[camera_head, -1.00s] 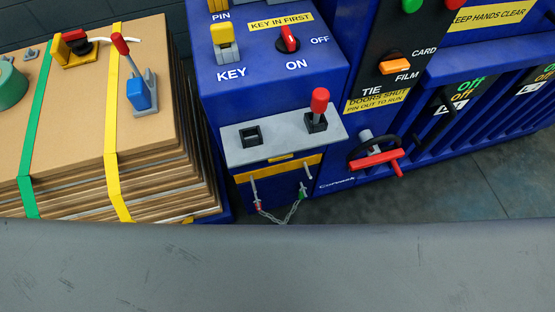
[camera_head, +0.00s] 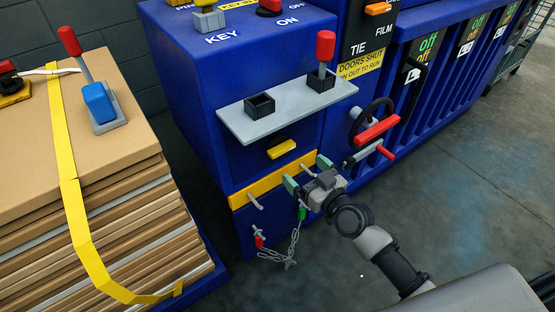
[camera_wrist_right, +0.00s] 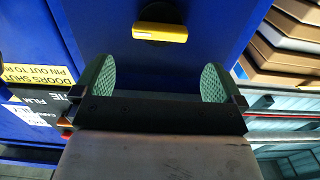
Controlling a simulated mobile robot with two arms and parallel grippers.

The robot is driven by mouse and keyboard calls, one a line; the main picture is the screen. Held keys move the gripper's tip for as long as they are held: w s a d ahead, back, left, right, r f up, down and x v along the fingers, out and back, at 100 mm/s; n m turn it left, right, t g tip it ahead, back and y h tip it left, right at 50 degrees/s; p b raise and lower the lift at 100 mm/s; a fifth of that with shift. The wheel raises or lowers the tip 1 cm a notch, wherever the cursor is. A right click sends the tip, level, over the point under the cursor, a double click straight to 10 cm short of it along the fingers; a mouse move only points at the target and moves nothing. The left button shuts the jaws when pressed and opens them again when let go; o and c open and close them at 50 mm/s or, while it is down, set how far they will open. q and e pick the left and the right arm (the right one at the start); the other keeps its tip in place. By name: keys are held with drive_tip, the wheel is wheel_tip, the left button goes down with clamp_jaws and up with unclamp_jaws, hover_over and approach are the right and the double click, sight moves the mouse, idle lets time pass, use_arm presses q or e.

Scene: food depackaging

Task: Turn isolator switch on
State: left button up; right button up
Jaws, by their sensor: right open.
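A yellow handle (camera_head: 281,149) on a dark round base sits on the blue cabinet's front, under the grey shelf. It also shows in the right wrist view (camera_wrist_right: 160,32), lying crosswise beyond the fingers. A red rotary knob (camera_head: 269,5) with ON/OFF labels is on the cabinet top, cut by the frame edge. No label shows which of these is the isolator switch. My right gripper (camera_head: 307,174) is open and empty, its green pads (camera_wrist_right: 98,80) apart, a little below and right of the yellow handle and not touching it. My left gripper is out of view.
The grey shelf (camera_head: 240,123) juts out above the handle and carries a red-topped lever (camera_head: 325,50). A chain (camera_head: 292,246) hangs below. A black wheel with a red handle (camera_head: 377,130) is right. Strapped cardboard (camera_head: 120,215) stands left. Floor at right is clear.

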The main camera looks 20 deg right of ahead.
sight(285, 152)
drive_tip(key=x, duration=0.8)
drive_tip(key=shift+w+a+f, duration=0.1)
drive_tip(key=shift+w+a, duration=0.05)
drive_tip(key=shift+w, duration=0.25)
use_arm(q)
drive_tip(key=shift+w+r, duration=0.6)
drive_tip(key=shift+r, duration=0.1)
use_arm(e)
drive_tip(key=shift+w+a, duration=0.15)
drive_tip(key=shift+w, duration=0.3)
drive_tip(key=c, duration=0.7)
drive_tip(key=shift+c, duration=0.2)
